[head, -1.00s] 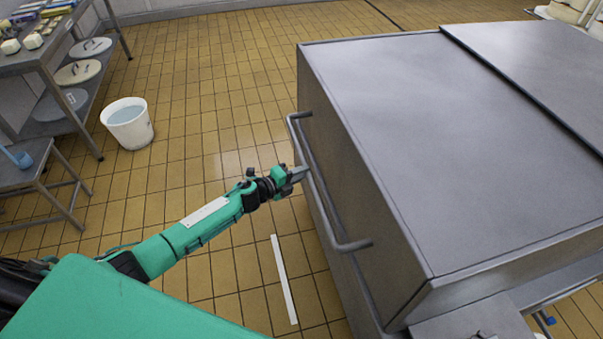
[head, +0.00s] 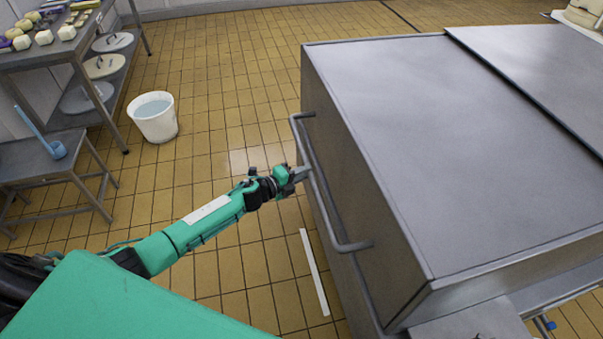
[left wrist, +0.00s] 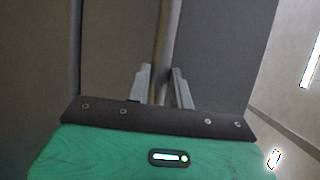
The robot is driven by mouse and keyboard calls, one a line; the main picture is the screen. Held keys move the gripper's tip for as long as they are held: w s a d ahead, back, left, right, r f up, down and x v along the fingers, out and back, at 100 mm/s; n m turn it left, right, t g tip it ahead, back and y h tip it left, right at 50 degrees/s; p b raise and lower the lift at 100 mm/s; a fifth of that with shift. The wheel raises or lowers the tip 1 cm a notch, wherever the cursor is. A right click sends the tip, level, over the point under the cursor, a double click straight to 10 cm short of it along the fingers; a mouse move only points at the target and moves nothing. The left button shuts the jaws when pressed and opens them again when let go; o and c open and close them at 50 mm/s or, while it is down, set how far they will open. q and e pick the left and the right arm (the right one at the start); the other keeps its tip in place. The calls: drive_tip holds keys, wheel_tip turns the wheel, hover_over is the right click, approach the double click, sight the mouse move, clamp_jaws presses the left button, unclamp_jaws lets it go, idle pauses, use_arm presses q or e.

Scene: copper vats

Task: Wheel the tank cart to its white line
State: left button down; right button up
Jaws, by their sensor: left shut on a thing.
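The tank cart (head: 430,120) is a large grey metal box with a lid, filling the right of the head view. A bar handle (head: 322,190) runs along its near left side. My left gripper (head: 300,175) is shut on this handle; the left wrist view shows the bar (left wrist: 165,50) between the two fingers (left wrist: 160,88). The white line (head: 314,272) lies on the floor just left of the cart, below the handle. A bright white strip also shows at the right of the left wrist view (left wrist: 311,62). My right gripper is not in view.
A white bucket of water (head: 154,118) stands on the tiled floor to the left. A low metal stand (head: 45,168) and a shelf table (head: 75,55) with white and purple blocks stand at the far left. Tiled floor between bucket and cart is clear.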

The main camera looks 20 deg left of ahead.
use_arm(q)
drive_tip(key=shift+a+f, duration=0.15)
drive_tip(key=shift+f, duration=0.1)
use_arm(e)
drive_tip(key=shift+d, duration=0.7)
use_arm(q)
drive_tip(key=c, duration=1.4)
unclamp_jaws()
drive_tip(key=shift+w+f, duration=0.1)
drive_tip(key=shift+o, duration=0.7)
drive_tip(key=shift+w+d+f, duration=0.15)
drive_tip(key=shift+w+d, duration=0.05)
drive_tip(key=shift+w, duration=0.05)
drive_tip(key=b+v, duration=0.1)
drive_tip(key=v, duration=1.3)
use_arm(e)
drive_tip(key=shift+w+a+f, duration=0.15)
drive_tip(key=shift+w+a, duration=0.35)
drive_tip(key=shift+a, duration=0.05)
